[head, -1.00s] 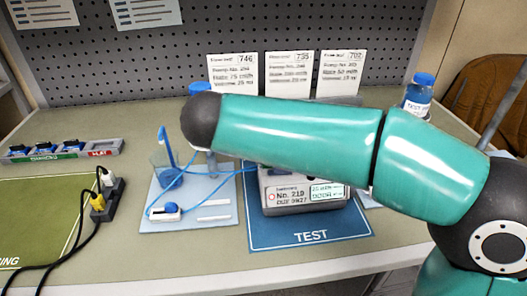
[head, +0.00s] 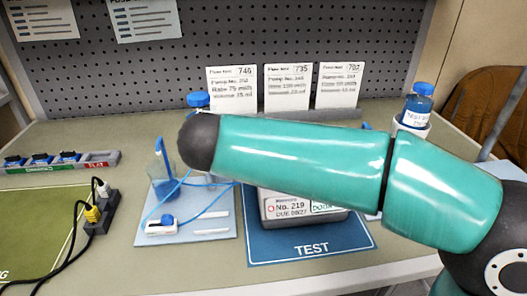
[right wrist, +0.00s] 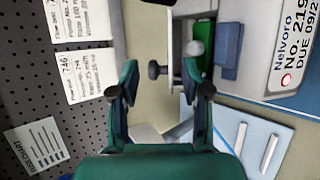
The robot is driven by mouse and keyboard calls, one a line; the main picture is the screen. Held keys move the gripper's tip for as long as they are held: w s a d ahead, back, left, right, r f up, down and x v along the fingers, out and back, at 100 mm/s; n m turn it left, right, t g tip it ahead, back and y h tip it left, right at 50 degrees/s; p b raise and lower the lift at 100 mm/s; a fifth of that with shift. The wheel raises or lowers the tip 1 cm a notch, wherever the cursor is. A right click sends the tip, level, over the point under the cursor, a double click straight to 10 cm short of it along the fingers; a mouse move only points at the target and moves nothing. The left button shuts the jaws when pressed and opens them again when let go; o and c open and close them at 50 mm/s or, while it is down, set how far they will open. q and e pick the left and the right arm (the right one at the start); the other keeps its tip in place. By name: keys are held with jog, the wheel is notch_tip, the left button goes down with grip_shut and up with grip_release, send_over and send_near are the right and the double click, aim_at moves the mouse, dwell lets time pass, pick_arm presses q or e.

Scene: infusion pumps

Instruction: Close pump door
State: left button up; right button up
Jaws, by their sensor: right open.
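The pump (head: 287,207), a grey box with a label reading No. 219, stands on the blue TEST mat (head: 311,248) in the head view. My right arm crosses in front and hides most of it, including any door. In the right wrist view the pump's labelled face (right wrist: 290,60) is at the right edge. A green part (right wrist: 203,48), a blue block (right wrist: 229,50) and a dark knob (right wrist: 157,70) show beside it. I cannot tell how the door stands. My right gripper (right wrist: 162,93) is open and empty, its fingertips just short of these parts. My left gripper is not in view.
A light-blue tray (head: 215,229) with tubing and a beaker (head: 160,182) stands left of the pump. A bottle (head: 418,103) stands at the back right. Cards (head: 232,88) stand behind. A power strip with cables (head: 100,212) lies at left.

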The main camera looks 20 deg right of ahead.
jog(key=v, duration=1.2)
jog(key=shift+f, duration=0.15)
